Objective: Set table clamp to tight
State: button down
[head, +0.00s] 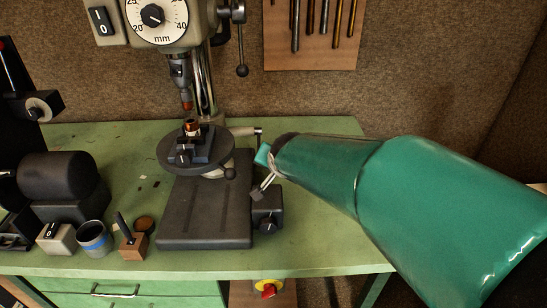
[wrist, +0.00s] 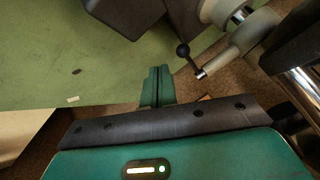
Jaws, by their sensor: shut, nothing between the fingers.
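The drill press has a round dark work table (head: 170,150) on a pale bracket. A short lever with a black ball end (head: 230,174) sits at the table's right underside; it looks like the table clamp. What seems to be the same lever (wrist: 183,50) shows in the wrist view, on the end of a grey arm. Its marked setting cannot be read. My gripper (head: 263,155) is right of the table, its teal fingers shut and empty. In the wrist view the gripper (wrist: 158,72) is just left of the lever, apparently apart from it.
A crank handle (head: 257,131) projects right of the work table, close to my gripper. The press base (head: 205,220) and a dark knobbed box (head: 268,212) stand below. A dark motor (head: 60,178), a blue-grey cup (head: 95,238) and a wooden block (head: 132,246) stand left on the green bench.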

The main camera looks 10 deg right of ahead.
jog(key=shift+s+a+r, duration=0.1)
jog(key=shift+s, duration=0.65)
jog(key=shift+s+a+r, duration=0.1)
jog(key=shift+s, duration=0.6)
jog(key=shift+s, duration=0.1)
jog(key=shift+f, duration=0.1)
jog(key=shift+d, duration=0.1)
jog(key=s+d+r+n+g, duration=0.1)
jog(key=s+n, duration=0.6)
jog(key=s, duration=1.3)
jog(key=shift+d+r+g, duration=0.2)
jog(key=shift+r+g, duration=0.5)
jog(key=shift+g, duration=0.4)
